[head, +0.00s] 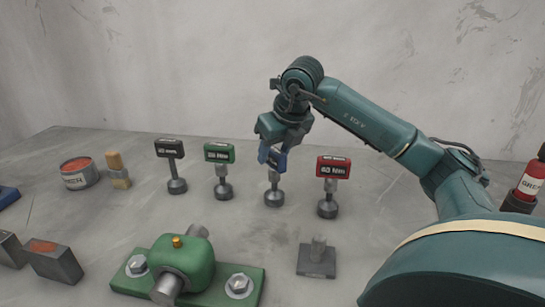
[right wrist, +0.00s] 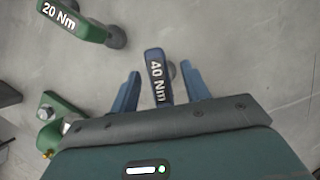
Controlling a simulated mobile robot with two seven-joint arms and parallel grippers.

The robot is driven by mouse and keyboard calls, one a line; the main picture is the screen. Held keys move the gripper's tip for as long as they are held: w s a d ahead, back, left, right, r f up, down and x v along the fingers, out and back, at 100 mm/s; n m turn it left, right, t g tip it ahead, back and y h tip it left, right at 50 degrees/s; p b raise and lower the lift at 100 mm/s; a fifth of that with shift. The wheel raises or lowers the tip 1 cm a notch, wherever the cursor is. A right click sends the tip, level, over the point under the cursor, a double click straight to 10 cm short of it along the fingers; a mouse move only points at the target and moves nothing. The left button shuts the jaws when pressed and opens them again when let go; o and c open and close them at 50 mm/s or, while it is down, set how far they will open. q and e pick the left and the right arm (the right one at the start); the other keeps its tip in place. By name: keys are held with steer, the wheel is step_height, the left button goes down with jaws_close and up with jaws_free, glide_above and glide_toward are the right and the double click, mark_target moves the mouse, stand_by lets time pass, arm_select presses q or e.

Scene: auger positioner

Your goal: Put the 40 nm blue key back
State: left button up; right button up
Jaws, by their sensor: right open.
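The blue key, with a dark blue head labelled 40 Nm in the right wrist view (right wrist: 156,78), stands upright on the grey table; its round grey lower end (head: 274,198) shows in the head view. My right gripper (head: 272,157) is over its head from above. In the right wrist view the two blue fingers (right wrist: 160,88) are apart on either side of the head, with a visible gap on both sides. The gripper hides much of the key's head in the head view. My left gripper is not in view.
A green key (head: 219,153) and a black key (head: 169,149) stand left of it, a red key (head: 333,167) right. In front are a green clamp-like fixture (head: 186,262) and a grey block with a peg (head: 316,262). A tin (head: 79,174) stands far left, a red bottle (head: 531,180) far right.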

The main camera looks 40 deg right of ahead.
steer(key=v, duration=0.9)
steer(key=shift+p, duration=0.4)
steer(key=shift+a, duration=0.1)
